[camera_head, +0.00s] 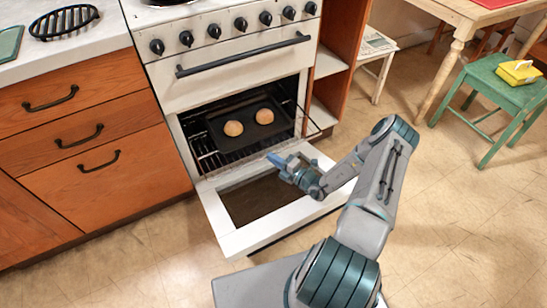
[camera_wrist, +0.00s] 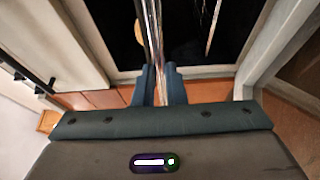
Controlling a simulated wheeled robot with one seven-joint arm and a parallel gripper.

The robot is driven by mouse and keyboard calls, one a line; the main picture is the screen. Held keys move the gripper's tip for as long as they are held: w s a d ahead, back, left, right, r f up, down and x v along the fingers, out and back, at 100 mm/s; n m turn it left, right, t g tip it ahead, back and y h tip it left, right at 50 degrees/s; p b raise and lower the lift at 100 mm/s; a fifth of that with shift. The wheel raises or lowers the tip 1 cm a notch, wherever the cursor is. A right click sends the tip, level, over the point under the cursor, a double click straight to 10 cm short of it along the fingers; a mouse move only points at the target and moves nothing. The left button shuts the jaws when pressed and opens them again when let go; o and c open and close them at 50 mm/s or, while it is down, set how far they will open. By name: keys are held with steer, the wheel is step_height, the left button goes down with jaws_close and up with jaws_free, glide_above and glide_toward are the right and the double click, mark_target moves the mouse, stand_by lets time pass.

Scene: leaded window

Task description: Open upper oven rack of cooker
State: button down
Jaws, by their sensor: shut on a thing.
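The cooker (camera_head: 225,80) has its lower oven door (camera_head: 285,212) folded down, and the dark oven cavity is open. A wire oven rack (camera_head: 316,128) shows at the mouth of the cavity, its front edge slightly out past the opening. A dark tray with two round buns lies at the rack's level. My gripper (camera_head: 273,160) is above the open door at the front of the rack. In the wrist view my gripper's fingers (camera_wrist: 161,75) are close together around shiny metal bars (camera_wrist: 152,35), taken as the rack's front. The exact contact is small in the head view.
Wooden drawers (camera_head: 85,130) stand left of the cooker, and an open wooden shelf unit (camera_head: 335,65) stands right. A green chair (camera_head: 505,95) with a yellow object is at the far right. Floor (camera_head: 440,200) is clear between the chair and my arm.

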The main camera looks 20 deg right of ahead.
steer(key=shift+d, duration=0.1)
steer(key=c, duration=1.5)
jaws_free()
steer(key=p+v, duration=0.1)
steer(key=v, duration=1.2)
steer(key=shift+s+d+p, duration=0.2)
steer(key=shift+s+p, duration=0.15)
steer(key=shift+p, duration=0.05)
